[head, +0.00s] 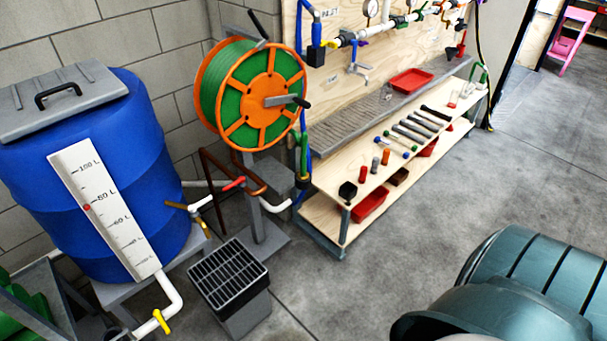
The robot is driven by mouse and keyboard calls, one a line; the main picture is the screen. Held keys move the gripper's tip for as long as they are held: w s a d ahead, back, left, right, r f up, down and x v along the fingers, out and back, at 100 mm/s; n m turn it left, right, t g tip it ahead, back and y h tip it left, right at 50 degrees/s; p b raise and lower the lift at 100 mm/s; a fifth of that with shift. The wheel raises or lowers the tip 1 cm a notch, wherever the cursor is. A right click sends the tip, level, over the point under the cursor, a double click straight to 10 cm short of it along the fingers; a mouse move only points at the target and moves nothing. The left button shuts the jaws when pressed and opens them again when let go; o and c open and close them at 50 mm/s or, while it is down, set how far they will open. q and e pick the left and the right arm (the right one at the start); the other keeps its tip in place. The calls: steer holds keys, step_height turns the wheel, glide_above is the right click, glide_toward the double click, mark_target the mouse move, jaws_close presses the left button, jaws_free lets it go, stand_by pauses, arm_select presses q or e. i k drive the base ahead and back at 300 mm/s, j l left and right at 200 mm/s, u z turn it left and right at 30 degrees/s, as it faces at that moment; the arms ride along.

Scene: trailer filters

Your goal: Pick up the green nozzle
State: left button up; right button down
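I cannot pick out the green nozzle with certainty. A slim green piece (304,153) stands upright beside the blue hose, just right of the hose reel, and its exact shape is too small to tell. Another green curved piece (481,76) is at the far right end of the workbench. The orange hose reel (268,86) carries wound green hose. Neither of my grippers shows in the head view.
A blue water barrel (165,165) with a level scale stands at left. A grated drain box (228,276) is on the floor. A wooden workbench (330,178) holds several small tools and red trays. A large dark teal ribbed shape fills the lower right. Floor between is clear.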

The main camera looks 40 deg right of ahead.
mark_target(302, 175)
steer(key=i+l, duration=0.15)
steer(key=l, duration=0.4)
steer(key=i+l, duration=0.15)
steer(key=l, duration=0.35)
steer(key=i+l+u, duration=0.1)
steer(key=l, duration=0.45)
steer(key=i+l, duration=0.15)
steer(key=l, duration=0.35)
steer(key=i+l, duration=0.15)
steer(key=l, duration=0.4)
steer(key=i+l+u, duration=0.1)
steer(key=l, duration=0.45)
steer(key=i+l, duration=0.15)
steer(key=l, duration=0.4)
steer(key=i+l, duration=0.1)
steer(key=l, duration=0.4)
steer(key=u, duration=0.05)
